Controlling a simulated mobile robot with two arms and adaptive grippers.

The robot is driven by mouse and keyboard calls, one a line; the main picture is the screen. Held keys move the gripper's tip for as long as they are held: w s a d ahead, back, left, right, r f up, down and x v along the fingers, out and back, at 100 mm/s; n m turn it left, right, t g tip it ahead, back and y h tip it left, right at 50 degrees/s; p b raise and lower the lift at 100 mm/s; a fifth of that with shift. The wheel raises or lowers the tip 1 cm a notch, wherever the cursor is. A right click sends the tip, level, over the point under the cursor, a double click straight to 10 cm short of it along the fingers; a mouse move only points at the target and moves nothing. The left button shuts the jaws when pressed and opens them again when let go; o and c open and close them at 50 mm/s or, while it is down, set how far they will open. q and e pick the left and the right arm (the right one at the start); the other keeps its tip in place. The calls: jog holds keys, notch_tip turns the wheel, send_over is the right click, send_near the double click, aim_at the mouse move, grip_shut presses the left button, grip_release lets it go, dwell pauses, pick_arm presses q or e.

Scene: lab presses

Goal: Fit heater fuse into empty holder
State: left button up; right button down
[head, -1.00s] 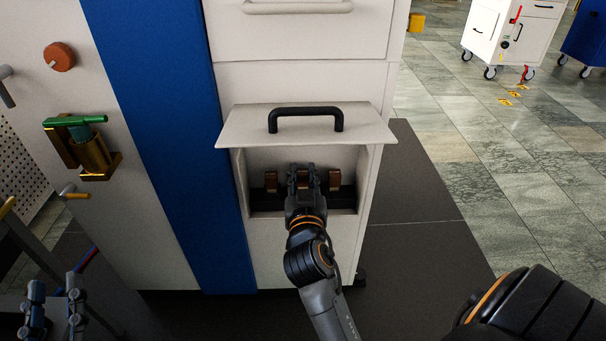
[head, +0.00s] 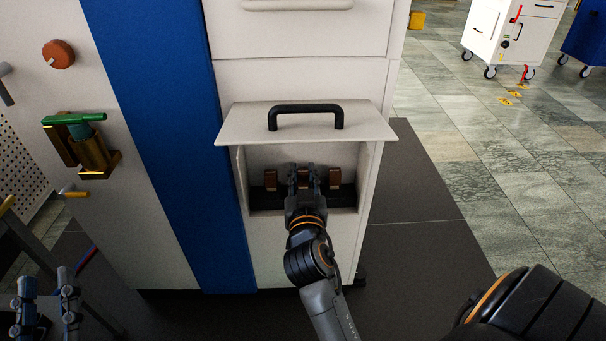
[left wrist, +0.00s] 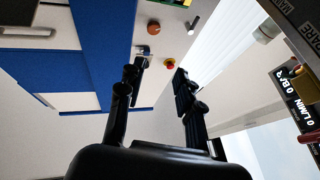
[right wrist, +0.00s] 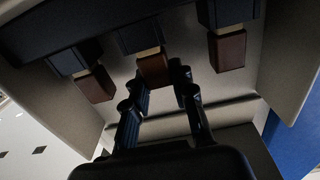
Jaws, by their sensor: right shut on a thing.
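My right gripper (head: 303,178) reaches into an open recess low in the white cabinet (head: 232,260). It is shut on the middle brown fuse (right wrist: 153,69). In the right wrist view this fuse lines up with the middle dark holder (right wrist: 139,37), with a pale band between them. I cannot tell how deeply it is seated. A brown fuse (head: 270,180) is at the holder to its left and another (head: 334,179) at the holder to its right. My left gripper (head: 46,303) is open and empty at the lower left; it also shows in the left wrist view (left wrist: 155,76).
The recess's raised flap (head: 245,122) with a black handle (head: 306,110) sticks out above my right gripper. A green-handled brass valve (head: 90,145) and a red knob (head: 59,55) are on the left panel. Floor to the right is clear, with a white cart (head: 497,35) far off.

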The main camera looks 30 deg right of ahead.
pick_arm(q)
jog(key=shift+s+r+t, duration=0.15)
jog(key=shift+r+t, duration=0.15)
jog(key=shift+r, duration=0.1)
pick_arm(e)
jog(key=shift+f, duration=0.1)
jog(key=c, duration=1)
grip_release()
jog(key=shift+c, duration=0.2)
